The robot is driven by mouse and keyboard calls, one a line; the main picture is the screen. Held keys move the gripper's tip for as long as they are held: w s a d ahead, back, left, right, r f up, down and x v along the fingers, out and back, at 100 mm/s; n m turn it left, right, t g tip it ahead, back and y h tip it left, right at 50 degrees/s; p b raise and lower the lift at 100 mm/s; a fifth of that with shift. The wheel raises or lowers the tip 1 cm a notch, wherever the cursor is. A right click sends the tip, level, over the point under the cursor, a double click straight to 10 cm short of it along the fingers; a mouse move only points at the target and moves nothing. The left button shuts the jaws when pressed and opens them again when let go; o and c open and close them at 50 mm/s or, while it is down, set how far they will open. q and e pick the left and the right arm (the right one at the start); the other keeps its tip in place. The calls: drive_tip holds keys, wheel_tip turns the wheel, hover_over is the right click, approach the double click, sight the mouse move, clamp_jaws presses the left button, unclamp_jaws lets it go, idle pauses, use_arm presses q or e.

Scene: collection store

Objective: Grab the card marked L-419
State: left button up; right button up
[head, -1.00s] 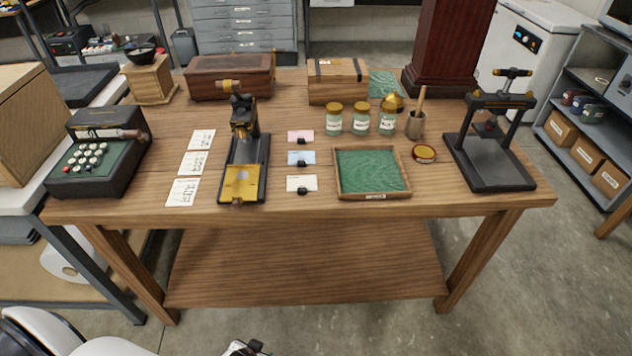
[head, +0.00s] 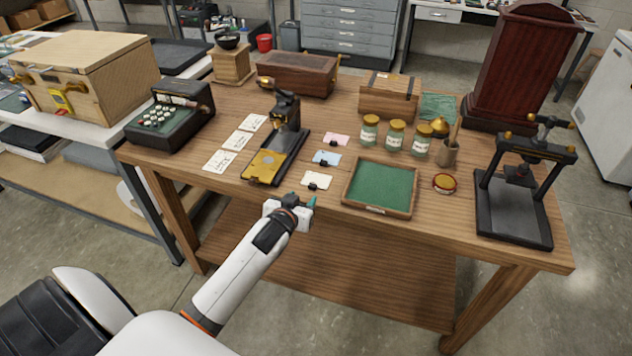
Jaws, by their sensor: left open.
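Three small cards stand in black clips in a column on the wooden table: a pink card (head: 336,139) at the back, a blue card (head: 327,158) in the middle and a cream card (head: 317,179) nearest the front edge. Their writing is too small to read, so I cannot tell which is L-419. My left gripper (head: 296,202) is open and empty at the table's front edge, just in front of the cream card and apart from it. My right gripper is not in view.
A green-lined tray (head: 413,201) lies right of the cards. A black and brass press (head: 284,132) and paper sheets (head: 236,141) are on the left. Several jars (head: 395,135) stand behind the tray. A black frame press (head: 513,203) is at the right end.

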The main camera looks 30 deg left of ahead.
sight(312, 187)
use_arm(q)
drive_tip(key=x, duration=0.2)
drive_tip(key=shift+w, duration=0.4)
drive_tip(key=shift+p+x, duration=0.4)
drive_tip(key=shift+x, duration=2)
drive_tip(key=shift+s+f, duration=0.1)
drive_tip(key=shift+s, duration=0.05)
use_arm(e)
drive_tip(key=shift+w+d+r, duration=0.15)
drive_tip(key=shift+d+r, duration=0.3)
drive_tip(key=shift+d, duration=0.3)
